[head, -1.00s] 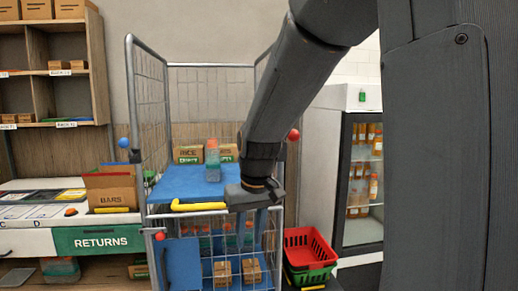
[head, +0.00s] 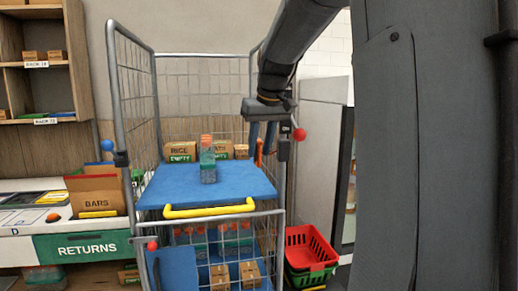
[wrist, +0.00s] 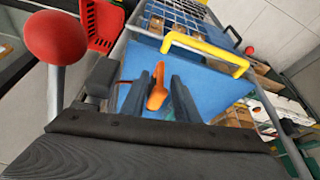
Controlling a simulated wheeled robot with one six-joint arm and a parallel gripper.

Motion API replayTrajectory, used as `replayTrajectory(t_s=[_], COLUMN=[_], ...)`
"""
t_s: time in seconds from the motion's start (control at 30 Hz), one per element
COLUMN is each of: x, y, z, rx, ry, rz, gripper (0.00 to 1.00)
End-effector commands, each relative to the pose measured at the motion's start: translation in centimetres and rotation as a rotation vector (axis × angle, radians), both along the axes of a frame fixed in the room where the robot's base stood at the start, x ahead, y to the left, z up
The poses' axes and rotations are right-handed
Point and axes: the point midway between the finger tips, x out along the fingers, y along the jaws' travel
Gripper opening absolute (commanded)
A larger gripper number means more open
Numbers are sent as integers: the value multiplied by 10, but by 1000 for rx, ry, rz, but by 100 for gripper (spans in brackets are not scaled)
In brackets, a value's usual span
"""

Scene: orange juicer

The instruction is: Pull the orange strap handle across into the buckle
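The orange strap handle (head: 259,152) hangs beside the right post of the roll cage, just inside it. In the wrist view the orange handle (wrist: 157,88) lies between my two fingers, with a gap on at least one side. My gripper (head: 262,143) points down over it, fingers apart; the wrist view shows my gripper (wrist: 156,97) open too. A dark block (head: 284,150) sits on the right post below a red ball. Another dark block (head: 121,158), which looks like the buckle, sits on the left post below a blue ball.
The cage's blue shelf (head: 235,185) carries a bottle (head: 207,160) and boxes at the back. A yellow bar (head: 208,210) runs along its front. The red ball (wrist: 55,37) stands close to my gripper.

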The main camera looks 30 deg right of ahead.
Motion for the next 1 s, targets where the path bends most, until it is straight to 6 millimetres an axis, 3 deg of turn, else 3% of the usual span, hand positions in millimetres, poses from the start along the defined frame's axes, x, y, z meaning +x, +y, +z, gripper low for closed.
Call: replayTrajectory(t_s=[0.17,0.43,0.6,1.0], x=[4,5,5,5], y=[0,0,0,0], z=[-12,-14,-13,-13], rx=[0,0,0,-1], ry=[1,0,0,0], rz=[0,0,0,-9], gripper=[28,28,1,0])
